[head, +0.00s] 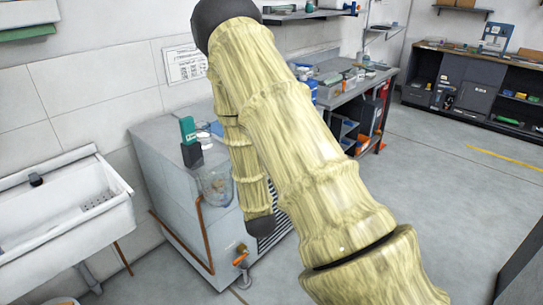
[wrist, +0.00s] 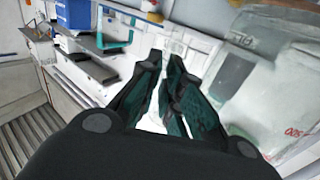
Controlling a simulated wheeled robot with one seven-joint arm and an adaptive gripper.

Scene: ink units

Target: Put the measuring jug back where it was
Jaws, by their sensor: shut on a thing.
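The measuring jug (wrist: 285,85) is clear, with red markings, and fills the right side of the wrist view, tilted in the picture. In the head view the clear jug (head: 215,187) shows in front of the grey cabinet, left of my forearm. My gripper (wrist: 172,65) has dark fingers with teal pads, and they are close together beside the jug. It is shut on the jug; the exact place of contact is hard to make out.
A white sink (head: 65,225) stands at the left. A cluttered workbench (head: 355,90) is behind my arm, and dark shelving (head: 475,90) is at the back right.

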